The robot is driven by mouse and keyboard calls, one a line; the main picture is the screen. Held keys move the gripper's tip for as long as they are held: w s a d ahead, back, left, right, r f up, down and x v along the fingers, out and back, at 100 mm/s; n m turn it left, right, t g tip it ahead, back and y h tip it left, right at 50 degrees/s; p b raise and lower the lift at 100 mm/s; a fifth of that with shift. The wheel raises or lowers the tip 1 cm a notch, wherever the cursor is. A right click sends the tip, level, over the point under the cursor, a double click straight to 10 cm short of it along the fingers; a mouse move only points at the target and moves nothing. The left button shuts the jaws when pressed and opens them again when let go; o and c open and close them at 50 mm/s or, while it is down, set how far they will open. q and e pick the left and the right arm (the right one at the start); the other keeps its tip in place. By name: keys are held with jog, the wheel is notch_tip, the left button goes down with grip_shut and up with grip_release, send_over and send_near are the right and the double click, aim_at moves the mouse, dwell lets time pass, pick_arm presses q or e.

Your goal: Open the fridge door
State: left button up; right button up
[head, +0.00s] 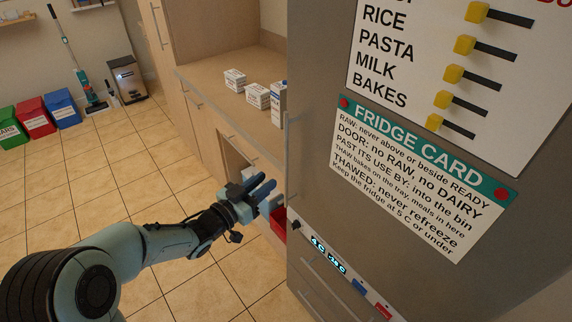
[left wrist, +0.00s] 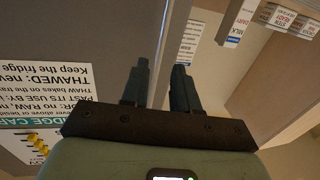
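The fridge door (head: 315,190) is the tall grey front at the right of the head view, and it looks shut. Its upright bar handle (head: 287,150) runs along the door's left edge. My left gripper (head: 268,186) is beside the lower end of the handle, fingers pointing toward the door. In the left wrist view the two dark fingers (left wrist: 160,88) stand apart, with a narrow grey upright strip running up between them. I cannot tell whether that strip is the handle or the door edge, or whether a finger touches it. My right gripper is out of view.
A fridge card (head: 420,170) and a chart hang on the door. A counter (head: 225,70) with several small cartons stands left of the fridge. A red container (head: 279,222) sits low behind the gripper. The tiled floor (head: 130,180) is clear; bins stand far left.

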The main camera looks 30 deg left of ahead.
aim_at(285, 166)
pick_arm(q)
jog(key=w, duration=0.3)
jog(key=w+d, duration=0.1)
jog(key=w, duration=0.2)
jog(key=w+p, duration=0.1)
jog(key=w, duration=0.2)
jog(key=shift+w+d, duration=0.15)
jog(key=shift+d, duration=0.25)
grip_shut()
